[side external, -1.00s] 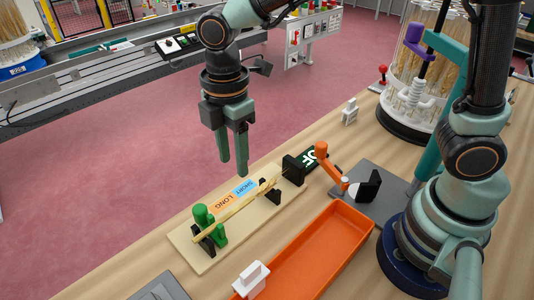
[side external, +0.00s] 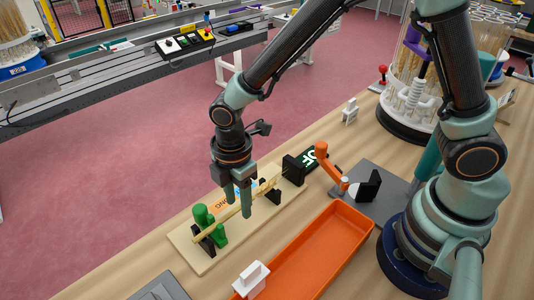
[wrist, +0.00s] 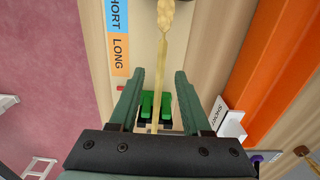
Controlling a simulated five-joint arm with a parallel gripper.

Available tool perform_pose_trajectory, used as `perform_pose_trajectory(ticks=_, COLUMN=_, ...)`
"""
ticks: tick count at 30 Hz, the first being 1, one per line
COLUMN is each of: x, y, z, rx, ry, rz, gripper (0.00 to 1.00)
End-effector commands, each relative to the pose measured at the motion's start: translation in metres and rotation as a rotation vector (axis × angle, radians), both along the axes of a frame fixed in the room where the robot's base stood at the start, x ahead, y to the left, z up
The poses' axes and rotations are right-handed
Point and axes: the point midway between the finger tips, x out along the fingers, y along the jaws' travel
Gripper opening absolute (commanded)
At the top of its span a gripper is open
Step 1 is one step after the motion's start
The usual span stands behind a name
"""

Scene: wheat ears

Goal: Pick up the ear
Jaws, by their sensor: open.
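The wheat ear (side external: 266,184) lies along a pale board (side external: 202,258), resting on black supports. In the wrist view the yellow ear head (wrist: 165,18) is at the top, and its thin stalk (wrist: 160,70) runs down toward a green holder (wrist: 155,106). The green holder (side external: 203,216) also shows in the side view at the board's left end. My gripper (side external: 238,204) is open and pointing down over the board, partly hiding the stalk. In the wrist view the stalk lies between the two fingers of my gripper (wrist: 159,76), with space on both sides.
An orange tray (side external: 322,255) lies in front of the board, with a white block (side external: 251,280) at its left end. A black block (side external: 293,168) stands at the board's right end. An orange lever (side external: 328,165) and a grey plate (side external: 385,195) are farther right.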

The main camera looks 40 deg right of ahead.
Motion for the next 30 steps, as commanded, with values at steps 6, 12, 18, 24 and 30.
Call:
perform_pose_trajectory(ticks=6, x=0.0, y=0.0, z=-0.004, rx=0.0, ry=-0.001, rz=0.0, gripper=0.48)
perform_pose_trajectory(ticks=12, x=0.0, y=0.0, z=-0.003, rx=0.0, ry=0.0, rz=0.0, gripper=0.0)
perform_pose_trajectory(ticks=18, x=0.0, y=0.0, z=-0.003, rx=0.0, ry=0.0, rz=0.0, gripper=0.0)
perform_pose_trajectory(ticks=24, x=0.0, y=0.0, z=-0.002, rx=0.0, ry=-0.001, rz=0.0, gripper=0.0)
perform_pose_trajectory(ticks=30, x=0.001, y=0.0, z=0.011, rx=0.002, ry=-0.003, rz=0.0, gripper=0.0)
